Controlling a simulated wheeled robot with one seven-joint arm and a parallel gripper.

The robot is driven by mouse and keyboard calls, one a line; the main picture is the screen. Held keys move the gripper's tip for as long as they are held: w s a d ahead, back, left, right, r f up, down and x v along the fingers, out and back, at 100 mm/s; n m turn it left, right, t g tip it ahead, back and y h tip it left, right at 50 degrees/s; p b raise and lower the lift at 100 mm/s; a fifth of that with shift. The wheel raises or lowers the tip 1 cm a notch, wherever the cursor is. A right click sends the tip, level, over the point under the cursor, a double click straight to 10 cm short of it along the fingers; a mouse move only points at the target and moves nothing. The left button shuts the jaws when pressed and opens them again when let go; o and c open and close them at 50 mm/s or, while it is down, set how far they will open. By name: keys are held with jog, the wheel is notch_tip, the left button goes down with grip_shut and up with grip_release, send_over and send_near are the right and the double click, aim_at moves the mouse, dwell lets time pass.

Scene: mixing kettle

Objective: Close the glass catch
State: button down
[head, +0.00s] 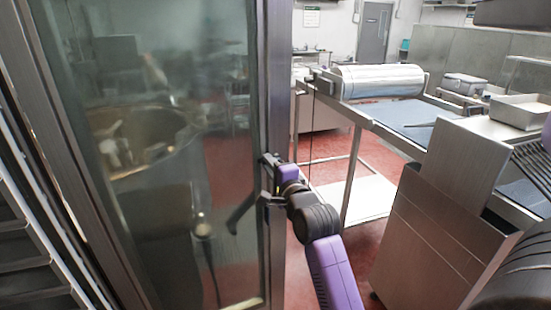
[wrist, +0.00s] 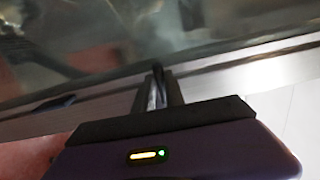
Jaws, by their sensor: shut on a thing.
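A tall glass door (head: 150,120) in a dark metal frame fills the left half of the head view. Its right-hand upright (head: 277,70) carries a dark catch handle (head: 242,212), a slanting bar low beside my gripper. My gripper (head: 268,177) is at this upright, its jaws shut on the catch. In the wrist view my gripper's fingers (wrist: 157,88) reach to the metal frame, with the glass (wrist: 150,40) beyond. A dark piece (wrist: 52,104) shows on the frame to their left. The exact grip is hidden by the fingers.
Slotted rails (head: 35,255) show at the lower left, beside the door. A steel table (head: 350,112) with a shiny roller (head: 378,80) stands behind to the right. A steel cabinet (head: 430,235) stands at right. Red floor shows between the door and table.

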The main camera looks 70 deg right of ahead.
jog(key=c, duration=1.3)
grip_release()
jog(key=shift+p+v, duration=0.3)
jog(key=shift+v, duration=3.25)
jog(key=shift+w, duration=0.15)
